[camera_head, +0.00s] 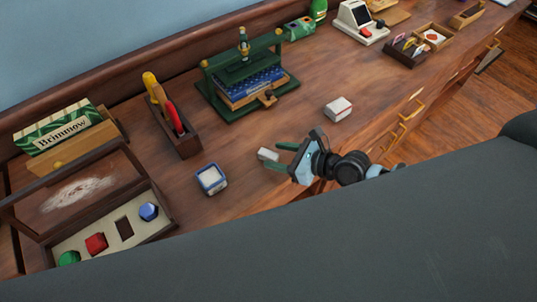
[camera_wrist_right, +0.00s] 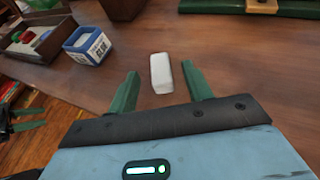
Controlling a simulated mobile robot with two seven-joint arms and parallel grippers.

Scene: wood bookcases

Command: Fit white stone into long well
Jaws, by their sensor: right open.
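The white stone (camera_head: 266,154) is a small pale block lying on the wooden desk top. It also shows in the right wrist view (camera_wrist_right: 161,72). My right gripper (camera_head: 274,157) is open, its green fingers pointing at the stone with the near end of the stone between or just ahead of the fingertips. The long well (camera_head: 124,228) is a dark rectangular recess in the pale tray (camera_head: 75,242) at lower left, between a red stone (camera_head: 96,243) and a blue stone (camera_head: 149,211). My left gripper (camera_wrist_right: 24,119) shows at the left edge of the right wrist view, its fingers apart.
A blue and white box (camera_head: 211,179) stands between the tray and the stone. A wooden holder (camera_head: 178,135) with red and yellow handles and a green press (camera_head: 240,107) stand behind. A white box (camera_head: 338,108) is to the right. Bare desk surrounds the stone.

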